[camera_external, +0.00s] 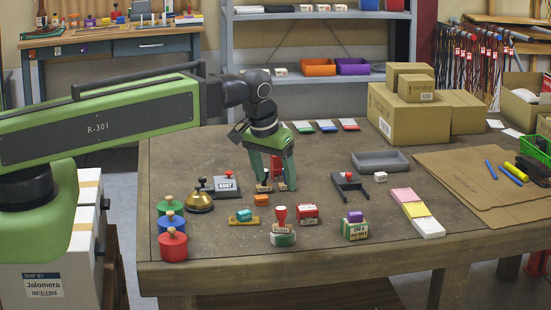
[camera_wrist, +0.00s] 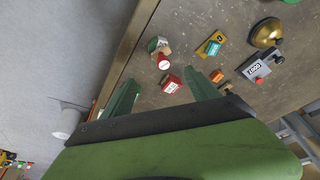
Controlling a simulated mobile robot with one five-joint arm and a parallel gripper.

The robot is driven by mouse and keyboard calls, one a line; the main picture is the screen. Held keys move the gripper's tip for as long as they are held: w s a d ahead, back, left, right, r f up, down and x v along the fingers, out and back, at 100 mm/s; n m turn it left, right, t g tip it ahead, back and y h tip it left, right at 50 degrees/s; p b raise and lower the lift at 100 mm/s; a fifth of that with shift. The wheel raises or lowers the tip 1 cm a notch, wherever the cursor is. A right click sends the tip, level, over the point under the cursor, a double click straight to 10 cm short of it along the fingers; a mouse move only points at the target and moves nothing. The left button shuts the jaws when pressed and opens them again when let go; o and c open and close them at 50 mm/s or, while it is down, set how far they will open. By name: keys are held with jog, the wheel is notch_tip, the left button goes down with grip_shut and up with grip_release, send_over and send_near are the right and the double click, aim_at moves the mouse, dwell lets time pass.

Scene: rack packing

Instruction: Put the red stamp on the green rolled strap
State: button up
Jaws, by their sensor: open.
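A red stamp (camera_external: 281,214) with a tall rounded handle stands upright near the table's front edge. A green-and-white piece, seemingly the green rolled strap (camera_external: 283,240), shows directly below it. I cannot tell whether the stamp rests on it or stands against it. In the wrist view the red stamp (camera_wrist: 163,63) overlaps the green piece (camera_wrist: 152,44). My gripper (camera_external: 277,187) is open, pointing down behind them, with nothing visibly held. In the wrist view its fingers (camera_wrist: 160,97) are spread wide, and a red labelled block (camera_wrist: 170,84) shows between and beyond them.
An orange block (camera_external: 261,200) and a teal block (camera_external: 244,215) lie left of the stamp. A purple-topped green piece (camera_external: 355,228) stands to the right. Red, blue and green knobbed weights (camera_external: 173,246) line the left edge. A grey tray (camera_external: 380,162) is farther back.

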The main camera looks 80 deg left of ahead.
jog(key=s+d+f+m+g+h, duration=0.1)
jog(key=d+m, duration=0.8)
jog(key=d, duration=1.9)
jog(key=shift+s+d+g+h, duration=0.25)
jog(key=shift+s+g+h, duration=0.1)
jog(key=shift+g+h, duration=0.35)
